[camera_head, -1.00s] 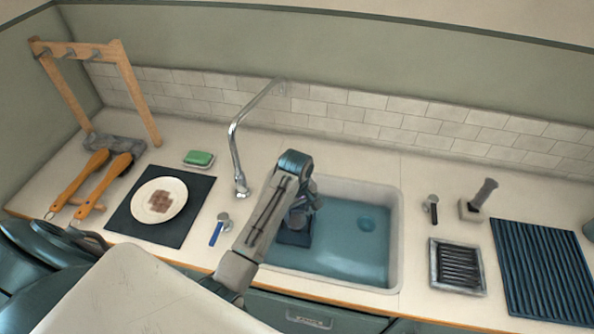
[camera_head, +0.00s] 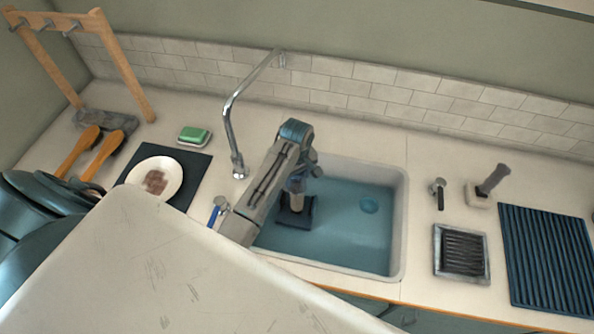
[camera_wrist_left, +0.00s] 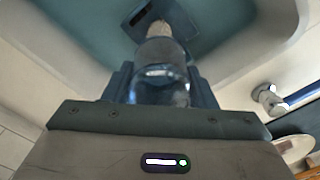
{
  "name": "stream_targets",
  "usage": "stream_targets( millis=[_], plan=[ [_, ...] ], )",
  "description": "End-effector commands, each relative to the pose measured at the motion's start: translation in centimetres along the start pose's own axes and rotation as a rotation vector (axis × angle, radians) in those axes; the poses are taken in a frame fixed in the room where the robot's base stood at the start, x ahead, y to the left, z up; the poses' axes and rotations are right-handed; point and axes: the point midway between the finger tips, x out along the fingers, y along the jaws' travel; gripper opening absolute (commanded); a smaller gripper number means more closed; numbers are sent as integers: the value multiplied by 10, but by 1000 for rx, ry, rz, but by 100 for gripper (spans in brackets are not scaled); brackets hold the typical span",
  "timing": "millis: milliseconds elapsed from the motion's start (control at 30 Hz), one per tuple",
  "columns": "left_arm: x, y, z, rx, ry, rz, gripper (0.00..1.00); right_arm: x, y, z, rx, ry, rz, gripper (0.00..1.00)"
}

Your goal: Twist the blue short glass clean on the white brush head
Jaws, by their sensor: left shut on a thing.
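My left gripper (camera_head: 298,180) reaches down over the left part of the sink, shut on the blue short glass (camera_wrist_left: 162,55). The glass shows between the fingers in the left wrist view. The white brush head (camera_wrist_left: 158,29) shows as a pale stub just beyond the glass, above its dark blue base (camera_wrist_left: 190,38). The base also shows in the sink in the head view (camera_head: 297,218), directly below the gripper. Glass and brush head are lined up; I cannot tell how far the brush is inside the glass. My right gripper is not in view.
The sink (camera_head: 398,225) holds blue water; a tall faucet (camera_head: 232,130) stands behind its left side. A plate with a brown stain (camera_head: 170,168), a green sponge (camera_head: 194,134) and wooden-handled brushes (camera_head: 95,155) lie left. A ribbed blue mat (camera_head: 548,255) lies right.

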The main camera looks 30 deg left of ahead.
Motion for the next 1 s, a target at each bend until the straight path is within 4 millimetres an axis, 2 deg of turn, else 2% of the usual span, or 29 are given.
stream_targets(
  millis=[300,600,1000],
  plan=[
    [29,0,0,0,-1,-2,18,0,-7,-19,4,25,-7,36],
    [55,0,0,0,0,-1,18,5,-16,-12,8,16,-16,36],
    [66,0,0,0,0,0,18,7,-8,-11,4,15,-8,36]
  ],
)
